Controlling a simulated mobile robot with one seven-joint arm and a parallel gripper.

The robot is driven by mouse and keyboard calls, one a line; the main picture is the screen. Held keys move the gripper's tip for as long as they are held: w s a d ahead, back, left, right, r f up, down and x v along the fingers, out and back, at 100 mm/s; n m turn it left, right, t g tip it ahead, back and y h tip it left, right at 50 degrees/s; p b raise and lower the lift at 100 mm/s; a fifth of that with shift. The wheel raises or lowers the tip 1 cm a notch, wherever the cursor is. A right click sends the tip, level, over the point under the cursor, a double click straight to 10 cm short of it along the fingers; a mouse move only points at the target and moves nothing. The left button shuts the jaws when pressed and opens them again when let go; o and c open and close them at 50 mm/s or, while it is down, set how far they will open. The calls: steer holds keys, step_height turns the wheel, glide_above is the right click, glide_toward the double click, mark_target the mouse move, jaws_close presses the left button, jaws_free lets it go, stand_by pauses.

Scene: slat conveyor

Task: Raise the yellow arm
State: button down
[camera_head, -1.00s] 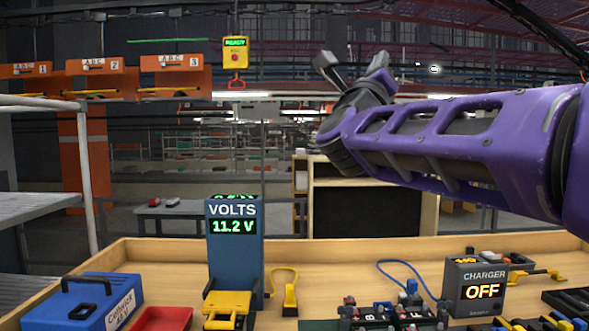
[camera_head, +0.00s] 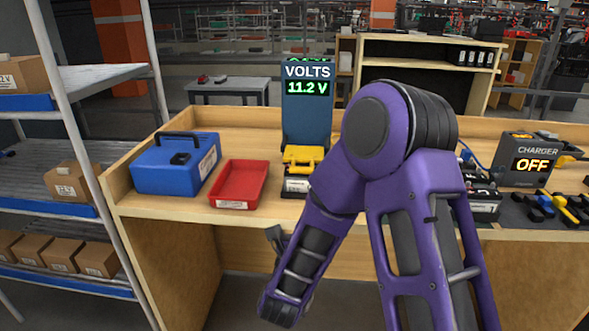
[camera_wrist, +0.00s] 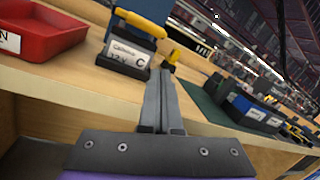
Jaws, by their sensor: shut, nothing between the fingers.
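A yellow arm (camera_head: 303,157) lies low over a dark block with a white label, at the foot of the blue volt meter (camera_head: 306,118) reading 11.2 V. The wrist view shows the yellow arm (camera_wrist: 138,22) as a bar over the labelled block (camera_wrist: 124,58). My gripper (camera_head: 274,232) is below the bench's front edge in the head view, partly hidden by my wrist. In the wrist view my gripper (camera_wrist: 165,72) is shut and empty, its fingers pointing towards the bench, right of the labelled block. I see no contact with the arm.
A red tray (camera_head: 240,184) and a blue case (camera_head: 176,164) stand left of the meter. A charger (camera_head: 526,158) reading OFF and several dark and yellow items are at the right. The wooden bench edge (camera_head: 160,212) lies close to my gripper. Shelves with cartons stand left.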

mark_target(303, 159)
steer(key=shift+s+a+f+m+y, duration=0.6)
steer(key=shift+s+a+y, duration=0.15)
steer(key=shift+s+y, duration=0.1)
steer(key=shift+s+a+f+m+y, duration=0.45)
steer(key=shift+s+a+m+y, duration=0.15)
steer(key=shift+s+a+y, duration=0.2)
steer(key=w, duration=0.9)
steer(key=shift+w+d+r+p, duration=0.3)
steer(key=shift+w+r, duration=0.05)
steer(key=shift+w, duration=0.05)
steer(key=r, duration=0.1)
steer(key=r+p, duration=0.1)
steer(key=shift+w+r, duration=0.45)
steer(key=shift+r, duration=0.45)
steer(key=shift+r+g, duration=0.15)
steer(key=shift+g, duration=0.15)
